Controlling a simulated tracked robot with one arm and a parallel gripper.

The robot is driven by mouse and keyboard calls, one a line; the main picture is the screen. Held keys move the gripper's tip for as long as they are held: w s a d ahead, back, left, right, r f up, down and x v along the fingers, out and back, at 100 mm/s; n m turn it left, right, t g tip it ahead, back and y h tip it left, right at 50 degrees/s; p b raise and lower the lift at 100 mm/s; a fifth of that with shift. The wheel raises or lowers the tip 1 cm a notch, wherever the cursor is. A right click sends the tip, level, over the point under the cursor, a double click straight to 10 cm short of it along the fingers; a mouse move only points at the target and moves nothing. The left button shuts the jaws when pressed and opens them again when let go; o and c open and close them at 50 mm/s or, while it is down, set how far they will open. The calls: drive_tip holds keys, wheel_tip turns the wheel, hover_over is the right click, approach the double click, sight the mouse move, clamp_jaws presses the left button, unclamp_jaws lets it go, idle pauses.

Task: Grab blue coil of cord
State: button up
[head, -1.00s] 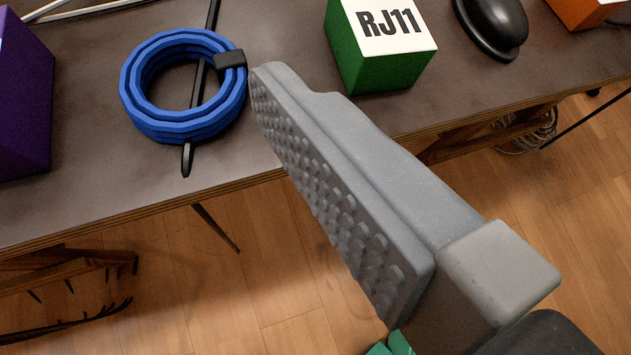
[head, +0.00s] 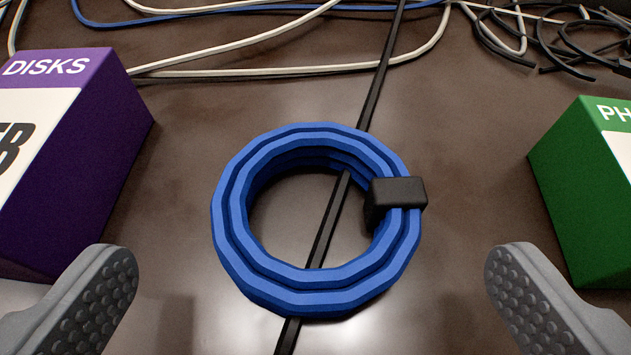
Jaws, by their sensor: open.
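The blue coil of cord (head: 245,262) lies flat on the dark table in the middle of the head view. A black clip (head: 397,194) wraps its right side. A thin black cable or strip (head: 374,95) runs through the coil's centre, passing beneath its near side. My gripper (head: 312,290) is open and empty. Its two grey studded fingers show at the lower left and lower right, wide apart, with the coil between and a little beyond them. Neither finger appears to touch the coil.
A purple box marked DISKS (head: 110,140) stands at left, close to the left finger. A green box (head: 570,190) stands at right, near the right finger. Loose white cables (head: 290,70) and black cables (head: 550,40) lie behind. Bare table (head: 480,150) separates the coil from both boxes.

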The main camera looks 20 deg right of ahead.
sight(315, 169)
drive_tip(key=b+x, duration=0.2)
drive_tip(key=x, duration=0.2)
drive_tip(key=shift+w+d+f, duration=0.2)
drive_tip(key=shift+f, duration=0.15)
drive_tip(key=c, duration=0.9)
drive_tip(key=shift+r, duration=0.15)
